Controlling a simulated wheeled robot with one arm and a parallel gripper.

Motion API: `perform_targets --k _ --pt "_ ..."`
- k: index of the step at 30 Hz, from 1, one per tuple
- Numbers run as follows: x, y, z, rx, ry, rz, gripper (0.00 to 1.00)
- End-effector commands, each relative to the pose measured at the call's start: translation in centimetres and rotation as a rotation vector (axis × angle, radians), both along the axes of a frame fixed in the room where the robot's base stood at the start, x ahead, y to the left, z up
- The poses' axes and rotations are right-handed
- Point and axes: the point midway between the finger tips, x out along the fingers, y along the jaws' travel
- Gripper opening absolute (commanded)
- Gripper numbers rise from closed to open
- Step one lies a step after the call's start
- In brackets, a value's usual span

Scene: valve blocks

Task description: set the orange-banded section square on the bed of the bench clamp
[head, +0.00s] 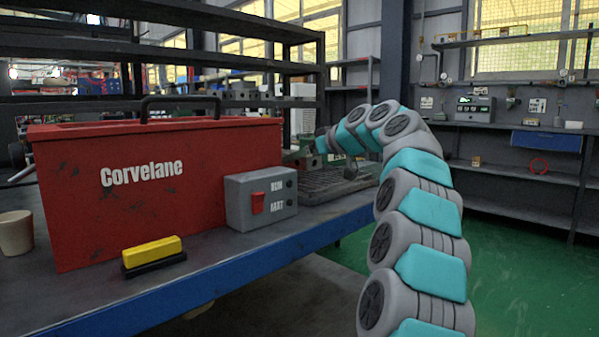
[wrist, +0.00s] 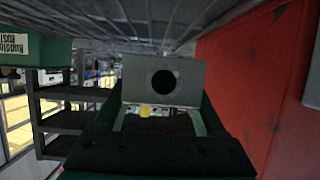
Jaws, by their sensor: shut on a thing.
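My gripper (wrist: 162,118) is shut on a grey block (wrist: 163,82) with a round dark hole in its near face, held between its two green fingers. No orange band shows on the face turned to the camera, so I cannot tell from this view whether it is the banded section. In the head view my arm reaches behind the red toolbox, and the gripper end is small there. A green body, perhaps the bench clamp (head: 299,156), shows partly behind the grey control box. A green body with a label (wrist: 30,50) is at the wrist view's upper left. The clamp bed is not clearly visible.
The red Corvelane toolbox (head: 160,185) stands on the blue-edged bench (head: 210,285), and its side also fills the right of the wrist view (wrist: 255,80). The grey control box (head: 260,198), a yellow-topped block (head: 152,254) and a beige cup (head: 15,233) stand nearby. A ribbed plate (head: 335,187) lies behind.

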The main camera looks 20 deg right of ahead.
Motion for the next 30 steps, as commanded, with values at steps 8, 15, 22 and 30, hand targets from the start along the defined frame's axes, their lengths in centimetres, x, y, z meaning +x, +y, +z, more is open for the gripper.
perform_targets --k 8,15,22,30 --pt "-0.2 0.0 -2.1 0.001 -0.003 -0.001 0.0" --pt "-0.1 0.1 -3.3 -0.001 -0.002 0.001 0.0" --pt "-0.1 0.1 -3.5 -0.001 -0.003 0.001 0.0" --pt "-0.1 0.0 -3.6 -0.001 0.0 -0.001 0.94"
